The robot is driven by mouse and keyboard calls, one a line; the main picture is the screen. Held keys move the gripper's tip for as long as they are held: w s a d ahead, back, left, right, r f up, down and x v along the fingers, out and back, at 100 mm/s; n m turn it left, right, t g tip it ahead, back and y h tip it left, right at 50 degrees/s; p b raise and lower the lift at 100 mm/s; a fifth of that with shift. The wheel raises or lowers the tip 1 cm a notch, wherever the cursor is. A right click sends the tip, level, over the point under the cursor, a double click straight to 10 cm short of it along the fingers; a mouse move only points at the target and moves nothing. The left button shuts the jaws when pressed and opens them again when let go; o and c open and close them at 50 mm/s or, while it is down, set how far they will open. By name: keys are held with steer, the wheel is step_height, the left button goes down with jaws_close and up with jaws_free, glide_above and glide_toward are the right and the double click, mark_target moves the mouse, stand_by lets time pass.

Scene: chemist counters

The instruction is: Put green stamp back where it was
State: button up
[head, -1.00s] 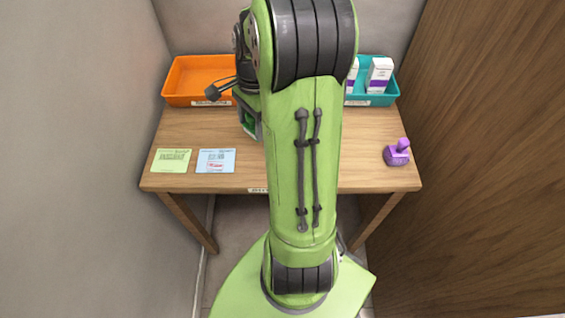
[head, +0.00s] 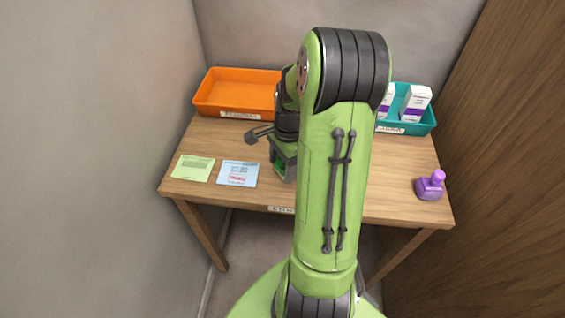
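My gripper (head: 284,160) is at the left side of my arm, over the middle of the table, pointing down. My arm hides much of it. A small darker green patch (head: 278,167) shows at its fingers; it may be the green stamp, but I cannot tell for sure. Whether the fingers are closed on it is not clear. No other green stamp shows.
The wooden table (head: 400,160) has an orange tray (head: 225,92) at the back left, its visible part empty. A teal tray (head: 420,127) at the back right holds white and purple boxes (head: 415,103). Walls close in the left and back; a wooden panel (head: 510,180) stands at right.

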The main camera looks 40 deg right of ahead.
steer(key=shift+o, duration=1.2)
steer(key=r+p, duration=0.1)
steer(key=r, duration=0.3)
steer(key=d+r+p, duration=0.1)
steer(key=r+p, duration=0.1)
steer(key=r, duration=0.2)
steer(key=r+p, duration=0.1)
steer(key=r, duration=0.3)
steer(key=shift+s+d+r, duration=0.15)
steer(key=shift+r, duration=0.1)
steer(key=a+r+n+t+h, duration=0.1)
steer(key=a+r+n+h, duration=0.1)
steer(key=a+r+n, duration=0.6)
steer(key=s+a+n+t, duration=0.4)
steer(key=s+a+n, duration=0.6)
steer(key=a+n, duration=0.2)
steer(key=shift+s+a+r+n+y, duration=0.3)
steer(key=shift+s+a+r+n, duration=0.1)
steer(key=shift+a, duration=0.15)
step_height(320, 180, up, 5)
steer(key=p, duration=0.5)
steer(key=shift+r, duration=0.1)
